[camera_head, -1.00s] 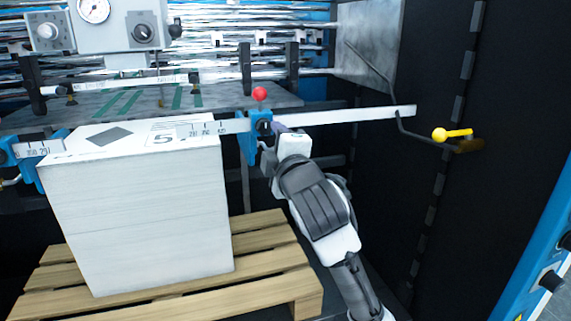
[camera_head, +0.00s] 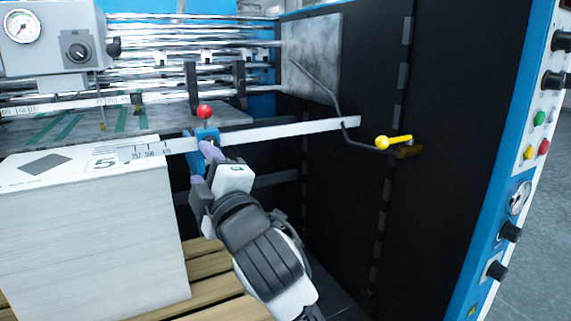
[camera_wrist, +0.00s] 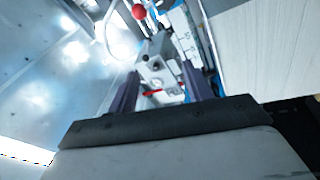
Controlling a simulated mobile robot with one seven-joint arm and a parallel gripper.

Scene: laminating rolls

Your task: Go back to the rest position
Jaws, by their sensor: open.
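My gripper (camera_head: 208,160) is at the blue clamp (camera_head: 206,137) on the ruler rail, just right of the paper stack. In the wrist view, my gripper (camera_wrist: 160,85) shows its two dark fingers apart, with a grey metal block (camera_wrist: 158,68) seen between them. I cannot tell whether the fingers touch it. The red ball knob (camera_head: 204,111) sits on top of the clamp and also shows in the wrist view (camera_wrist: 139,12).
The paper stack (camera_head: 90,240) stands on a wooden pallet (camera_head: 215,295) at left. The ruler rail (camera_head: 290,130) runs right to a bent rod with a yellow handle (camera_head: 393,142). A blue control panel (camera_head: 500,200) stands at far right. Dark space lies right of my arm.

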